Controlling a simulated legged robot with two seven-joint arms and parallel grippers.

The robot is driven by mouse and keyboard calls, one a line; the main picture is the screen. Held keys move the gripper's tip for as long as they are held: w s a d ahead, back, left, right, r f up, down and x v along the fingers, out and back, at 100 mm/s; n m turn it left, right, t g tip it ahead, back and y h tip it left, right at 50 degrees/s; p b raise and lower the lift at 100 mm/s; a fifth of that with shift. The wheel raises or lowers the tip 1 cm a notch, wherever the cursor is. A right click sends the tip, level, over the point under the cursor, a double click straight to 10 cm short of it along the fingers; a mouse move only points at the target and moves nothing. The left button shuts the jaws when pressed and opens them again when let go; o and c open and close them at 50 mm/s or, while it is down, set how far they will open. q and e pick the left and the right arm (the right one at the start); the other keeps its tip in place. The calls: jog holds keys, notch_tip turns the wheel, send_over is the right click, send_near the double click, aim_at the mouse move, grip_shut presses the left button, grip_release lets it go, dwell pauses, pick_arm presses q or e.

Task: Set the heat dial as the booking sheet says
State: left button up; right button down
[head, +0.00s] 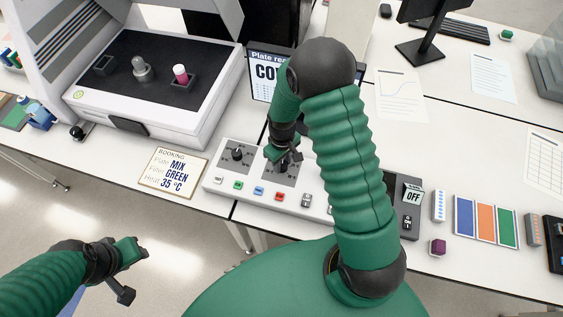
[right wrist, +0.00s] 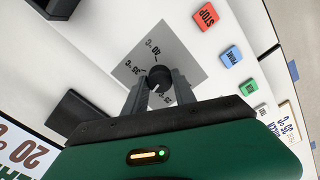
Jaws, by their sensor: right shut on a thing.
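The booking sheet (head: 173,172) lies left of the white control panel (head: 215,180) and reads Plate MIX, Filter GREEN, Heat 35 °C. My right gripper (right wrist: 155,90) is shut on the knob, one finger on each side. In the head view the right gripper (head: 285,162) hides most of this dial. Where its pointer stands is unclear. My left gripper (head: 135,255) hangs at lower left, away from the panel; its jaws are unclear.
A second dial (head: 237,154) sits left on the panel. Red STOP (right wrist: 205,17), blue (right wrist: 230,54) and green (right wrist: 248,87) buttons line the panel edge. A plate reader (head: 140,85) stands behind. A switch box (head: 408,205) marked OFF stands right of my right arm.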

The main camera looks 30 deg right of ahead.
jog(key=m, duration=0.3)
jog(key=shift+w+d+r+m, duration=0.1)
jog(key=shift+w+m, duration=0.05)
jog(key=shift+m, duration=0.25)
jog(key=m, duration=0.3)
jog(key=shift+m, duration=0.3)
jog(key=m, duration=0.3)
jog(key=shift+m+p, duration=0.4)
jog(key=shift+m, duration=1.4)
jog(key=c, duration=1)
grip_release()
